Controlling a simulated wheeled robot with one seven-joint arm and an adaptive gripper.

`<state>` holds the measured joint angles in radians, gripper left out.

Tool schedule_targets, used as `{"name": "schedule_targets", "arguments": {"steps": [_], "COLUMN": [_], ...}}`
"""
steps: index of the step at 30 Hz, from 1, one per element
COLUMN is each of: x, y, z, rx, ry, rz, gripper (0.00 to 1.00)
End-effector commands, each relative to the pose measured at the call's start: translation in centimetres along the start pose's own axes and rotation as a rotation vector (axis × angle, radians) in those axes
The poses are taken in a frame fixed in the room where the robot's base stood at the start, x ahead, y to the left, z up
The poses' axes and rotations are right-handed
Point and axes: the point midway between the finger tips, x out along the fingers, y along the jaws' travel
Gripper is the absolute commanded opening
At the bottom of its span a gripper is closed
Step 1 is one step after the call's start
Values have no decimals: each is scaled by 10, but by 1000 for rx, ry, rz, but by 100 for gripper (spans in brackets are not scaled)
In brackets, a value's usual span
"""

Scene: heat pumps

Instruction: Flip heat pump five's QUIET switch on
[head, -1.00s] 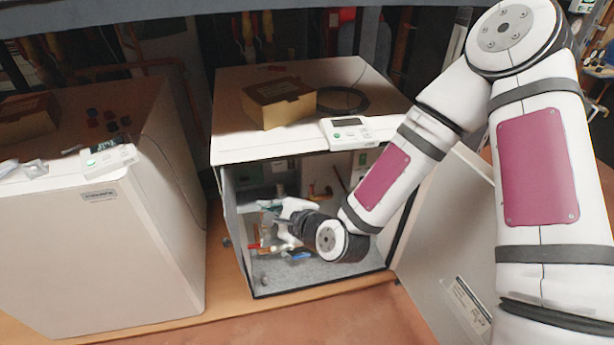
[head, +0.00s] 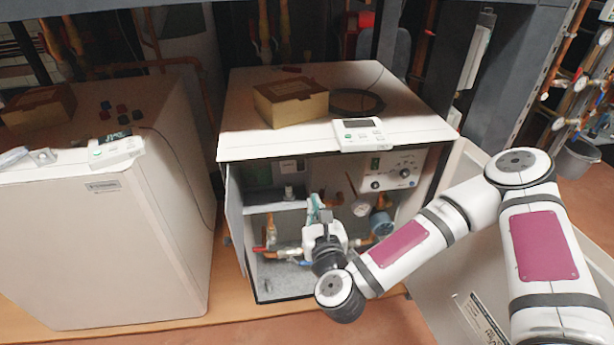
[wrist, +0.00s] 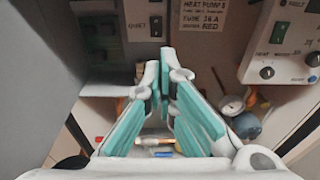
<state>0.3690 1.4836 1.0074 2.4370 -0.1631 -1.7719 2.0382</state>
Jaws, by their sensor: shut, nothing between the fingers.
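The QUIET switch (wrist: 155,26) is a small dark rocker on a pale plate at the top of the wrist view, with the word QUIET to its left. Its on or off position is too small to tell. A label (wrist: 202,14) reading heat pump 5 is to its right. My gripper (wrist: 166,52) has its teal-padded fingers brought together at the tips, empty, appearing just below the switch and apart from it. In the head view my gripper (head: 317,205) is inside the open front of the middle heat pump (head: 250,140). I cannot clearly pick out the QUIET switch there.
A control panel (head: 392,170) with knobs and a green switch is at the cabinet's right; its green switch (wrist: 280,32) also shows in the wrist view. Copper pipes and a gauge (head: 361,208) crowd the lower interior. A cardboard box (head: 290,103) sits on top.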

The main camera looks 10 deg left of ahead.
Motion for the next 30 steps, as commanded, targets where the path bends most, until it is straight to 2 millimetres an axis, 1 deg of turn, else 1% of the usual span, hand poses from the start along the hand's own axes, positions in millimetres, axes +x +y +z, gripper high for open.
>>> {"name": "schedule_targets", "arguments": {"steps": [6, 8, 11, 14, 24, 30], "x": [2, 5, 16, 33, 100, 127], "y": [0, 0, 0, 0, 0, 0], "z": [0, 0, -1, -1, -1, -1], "rx": [-3, -3, -4, -5, -5, -4], "ry": [0, -1, -2, -3, -3, -1], "rz": [1, 0, -1, 0, -1, 2], "gripper": [0, 0, 0, 0, 0, 0]}}
